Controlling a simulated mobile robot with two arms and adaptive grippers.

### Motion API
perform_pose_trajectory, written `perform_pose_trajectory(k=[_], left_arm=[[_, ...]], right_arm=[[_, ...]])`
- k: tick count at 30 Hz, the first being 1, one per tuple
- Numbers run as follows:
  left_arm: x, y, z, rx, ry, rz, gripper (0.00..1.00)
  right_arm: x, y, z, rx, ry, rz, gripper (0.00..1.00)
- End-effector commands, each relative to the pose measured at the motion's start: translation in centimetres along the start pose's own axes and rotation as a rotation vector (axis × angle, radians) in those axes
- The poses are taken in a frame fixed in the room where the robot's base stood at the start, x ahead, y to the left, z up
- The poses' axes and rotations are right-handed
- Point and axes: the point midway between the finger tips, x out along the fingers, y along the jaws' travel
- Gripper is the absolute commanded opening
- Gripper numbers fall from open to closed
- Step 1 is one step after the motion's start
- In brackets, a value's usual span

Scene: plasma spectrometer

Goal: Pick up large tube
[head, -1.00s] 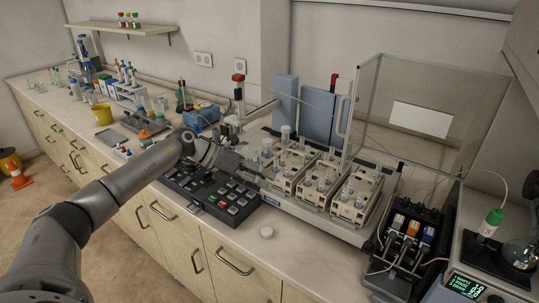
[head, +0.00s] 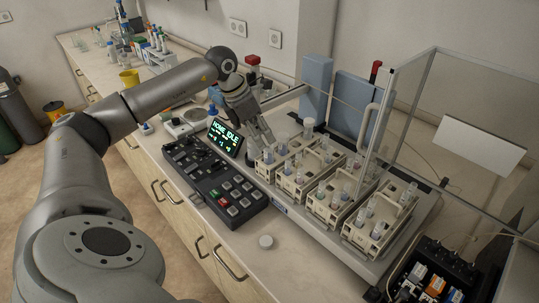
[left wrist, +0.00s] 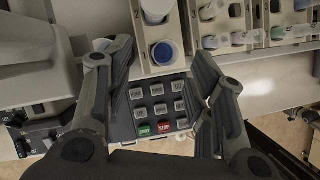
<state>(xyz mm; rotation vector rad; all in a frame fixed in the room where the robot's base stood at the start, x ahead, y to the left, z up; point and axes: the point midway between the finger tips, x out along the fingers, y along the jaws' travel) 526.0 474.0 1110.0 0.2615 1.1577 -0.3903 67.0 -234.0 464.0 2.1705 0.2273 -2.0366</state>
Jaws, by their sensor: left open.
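My right gripper is not seen.
Several beige racks (head: 317,208) of small tubes stand on a tray right of my gripper. A black control panel (head: 227,194) with a lit display lies in front. A blue upright block (head: 314,86) and a clear cover (head: 460,100) stand behind and right.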

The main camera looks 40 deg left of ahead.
Motion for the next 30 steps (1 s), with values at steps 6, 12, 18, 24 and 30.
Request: perform_pose_trajectory(k=[6, 12, 18, 24, 30], left_arm=[[1.9, -0.6, 0.2, 0.001, 0.003, -0.003, 0.50], [4.8, -0.8, 0.3, -0.001, 0.000, -0.003, 0.50], [5.5, -0.7, 0.1, -0.001, 0.000, 0.000, 0.50], [5.5, -0.7, 0.2, -0.001, 0.000, 0.000, 0.37], [5.5, -0.7, 0.2, -0.001, -0.001, 0.000, 0.11]], right_arm=[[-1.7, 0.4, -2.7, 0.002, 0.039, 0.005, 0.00], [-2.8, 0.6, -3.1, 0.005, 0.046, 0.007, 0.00], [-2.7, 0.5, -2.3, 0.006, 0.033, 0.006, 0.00], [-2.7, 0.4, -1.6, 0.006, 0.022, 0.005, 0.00], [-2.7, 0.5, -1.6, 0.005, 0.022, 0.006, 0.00]])
